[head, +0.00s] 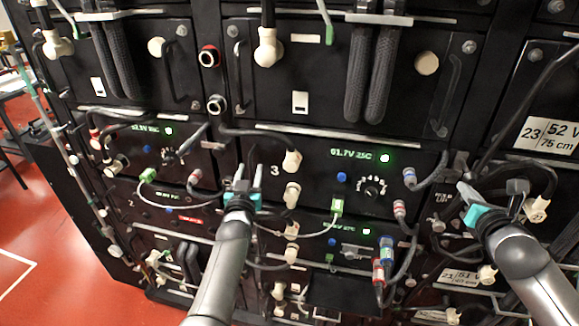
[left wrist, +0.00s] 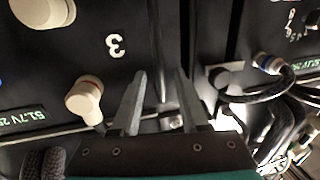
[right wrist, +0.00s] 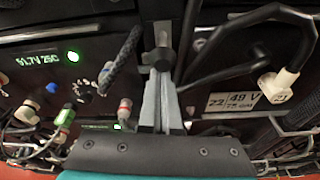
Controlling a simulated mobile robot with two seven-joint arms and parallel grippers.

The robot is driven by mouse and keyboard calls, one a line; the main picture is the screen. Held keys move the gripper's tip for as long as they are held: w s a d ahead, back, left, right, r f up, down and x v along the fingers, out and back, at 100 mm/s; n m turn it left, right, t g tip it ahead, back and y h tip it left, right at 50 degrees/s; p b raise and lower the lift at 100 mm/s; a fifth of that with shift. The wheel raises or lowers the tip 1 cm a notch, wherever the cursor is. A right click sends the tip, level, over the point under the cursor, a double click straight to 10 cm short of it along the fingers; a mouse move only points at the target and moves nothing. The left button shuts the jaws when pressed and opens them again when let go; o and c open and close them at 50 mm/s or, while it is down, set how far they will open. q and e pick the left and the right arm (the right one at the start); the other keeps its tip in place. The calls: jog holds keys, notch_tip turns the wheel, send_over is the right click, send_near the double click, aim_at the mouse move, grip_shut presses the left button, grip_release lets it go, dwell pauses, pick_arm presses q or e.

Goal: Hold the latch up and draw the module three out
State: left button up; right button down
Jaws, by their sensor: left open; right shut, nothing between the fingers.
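Module three is the black panel (head: 325,182) marked 3, with a green 51.7V 25C display; its marked face (left wrist: 82,75) is upside down in the left wrist view. A thin dark upright bar (left wrist: 154,55), which looks like its handle, stands near its edge. My left gripper (head: 241,180) is open at that edge, its fingers (left wrist: 160,95) either side of the bar's line; I cannot tell how deep. The latch (right wrist: 160,58), a dark block on a grey strip, is at the module's other edge. My right gripper (right wrist: 161,90) is shut and empty just below it, perhaps touching; it also shows in the head view (head: 466,190).
Cables and connectors crowd the fronts, including a white plug (head: 293,160) and a red plug (head: 399,208) on module three. A black cable (right wrist: 120,62) hangs left of the right fingers. Red floor (head: 50,235) is open at left.

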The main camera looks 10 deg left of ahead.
pick_arm(q)
jog(key=shift+w+a, duration=0.2)
jog(key=shift+w, duration=0.65)
grip_shut()
dwell(1.1)
